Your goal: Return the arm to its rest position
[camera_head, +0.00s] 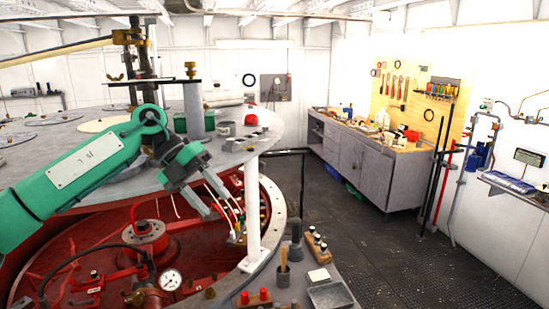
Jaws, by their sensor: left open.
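My left arm (90,170), green with a white plate, comes in from the left edge. It reaches across in front of the grey round deck top. My left gripper (217,203) is at the arm's end, pointing down and to the right. Its two grey fingers are spread apart, and I see nothing held between them. It hangs in front of the deck's edge, above the red interior and left of a white post (253,212). My right gripper is not in view.
The grey deck top (60,140) carries a red knob (251,120) and a grey cylinder (194,108). A pressure gauge (170,279) sits below. A small bench (300,285) with tools is at the lower middle. A workbench (365,165) stands behind dark open floor (400,265).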

